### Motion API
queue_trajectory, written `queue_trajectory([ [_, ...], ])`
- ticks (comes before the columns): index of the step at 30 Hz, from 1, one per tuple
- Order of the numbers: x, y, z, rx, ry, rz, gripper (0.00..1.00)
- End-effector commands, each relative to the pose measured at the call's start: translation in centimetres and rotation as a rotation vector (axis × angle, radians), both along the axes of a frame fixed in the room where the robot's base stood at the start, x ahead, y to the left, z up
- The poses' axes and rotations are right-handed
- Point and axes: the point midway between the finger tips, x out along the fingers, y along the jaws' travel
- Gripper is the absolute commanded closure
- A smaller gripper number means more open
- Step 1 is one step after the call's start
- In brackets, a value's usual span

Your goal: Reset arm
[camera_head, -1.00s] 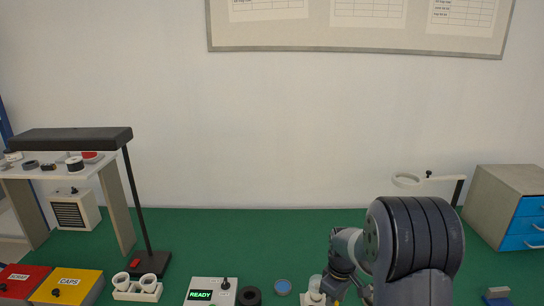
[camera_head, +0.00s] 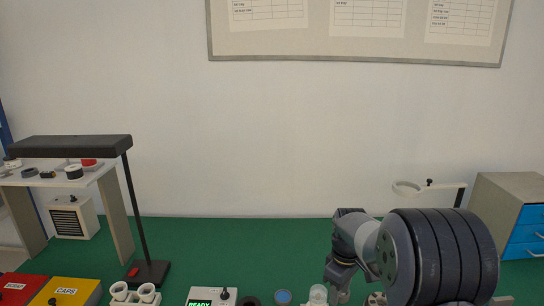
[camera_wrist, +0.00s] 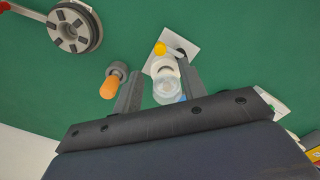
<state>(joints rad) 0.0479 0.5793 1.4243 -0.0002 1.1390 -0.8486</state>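My arm reaches over the green bench at the lower right of the head view. My gripper (camera_head: 340,285) points down there, beside a clear round glass-like piece (camera_head: 318,294). In the wrist view my gripper (camera_wrist: 158,92) has its two dark fingers apart. The clear piece (camera_wrist: 166,90) shows between and beyond the fingers, nearer the right one, with a gap on the left. It seems to stand in or by a white ring-shaped holder (camera_wrist: 162,66). I see nothing gripped.
An orange-bodied piece with a grey collar (camera_wrist: 110,86) is left of the fingers. A control box reading READY (camera_head: 200,300), a blue-topped round piece (camera_head: 283,296) and a white two-ring holder (camera_head: 134,294) line the front. A lamp (camera_head: 138,210) stands left; blue drawers (camera_head: 525,232) right.

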Motion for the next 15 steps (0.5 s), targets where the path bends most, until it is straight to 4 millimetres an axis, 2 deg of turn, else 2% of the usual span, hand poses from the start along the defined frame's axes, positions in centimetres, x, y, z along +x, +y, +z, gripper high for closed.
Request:
queue_trajectory([
  [11,-0.1,0.0,-7.7,0.001,0.005,0.000,0.60],
  [15,-0.5,0.0,-7.4,0.000,-0.001,-0.108,0.60],
])
